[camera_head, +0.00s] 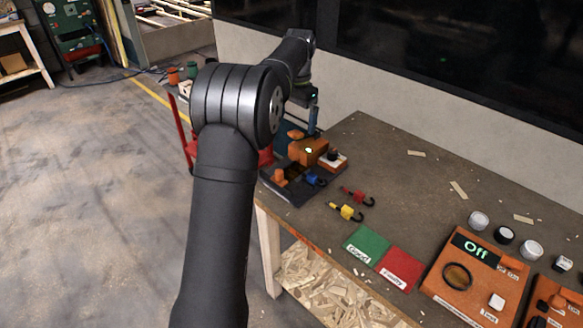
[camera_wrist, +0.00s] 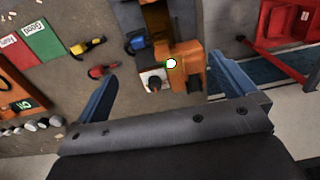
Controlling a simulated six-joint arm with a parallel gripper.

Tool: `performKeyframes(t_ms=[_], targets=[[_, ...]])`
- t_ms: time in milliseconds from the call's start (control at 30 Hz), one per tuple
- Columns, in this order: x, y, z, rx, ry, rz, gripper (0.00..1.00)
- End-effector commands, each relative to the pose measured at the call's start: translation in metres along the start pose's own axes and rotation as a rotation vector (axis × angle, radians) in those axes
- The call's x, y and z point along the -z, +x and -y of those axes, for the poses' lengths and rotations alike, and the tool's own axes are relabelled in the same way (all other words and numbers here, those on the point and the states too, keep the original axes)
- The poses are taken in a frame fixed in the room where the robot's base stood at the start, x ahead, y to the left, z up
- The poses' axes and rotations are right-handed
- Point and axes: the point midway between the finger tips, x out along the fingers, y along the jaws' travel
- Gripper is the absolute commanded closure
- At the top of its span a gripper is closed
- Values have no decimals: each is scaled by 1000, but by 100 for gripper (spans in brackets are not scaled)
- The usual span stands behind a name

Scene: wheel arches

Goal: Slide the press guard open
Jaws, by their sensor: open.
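The orange press (camera_head: 308,151) with a small lit green light stands on a dark base at the left end of the workbench. In the wrist view the press (camera_wrist: 187,68) lies below my gripper. I cannot clearly tell its guard from the orange body. My gripper (camera_head: 313,120) hangs above the press, partly hidden by the arm. In the wrist view my gripper (camera_wrist: 164,68) has its blue fingers spread wide, with nothing held between them. A white-topped box with a black knob (camera_wrist: 153,81) sits against the press, between the fingers as seen from the wrist.
Green (camera_head: 366,244) and red (camera_head: 400,268) mats and an orange "Off" box (camera_head: 472,275) are further right. A red frame (camera_wrist: 279,30) stands beyond the bench end.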

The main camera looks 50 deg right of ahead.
Motion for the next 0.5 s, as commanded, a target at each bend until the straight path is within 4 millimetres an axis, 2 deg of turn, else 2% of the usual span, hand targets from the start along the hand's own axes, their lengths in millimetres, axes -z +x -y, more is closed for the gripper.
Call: performKeyframes(t_ms=[367,500], targets=[[0,0,0,0,0,0,0],[-3,-1,0,-1,31,-1,28]])
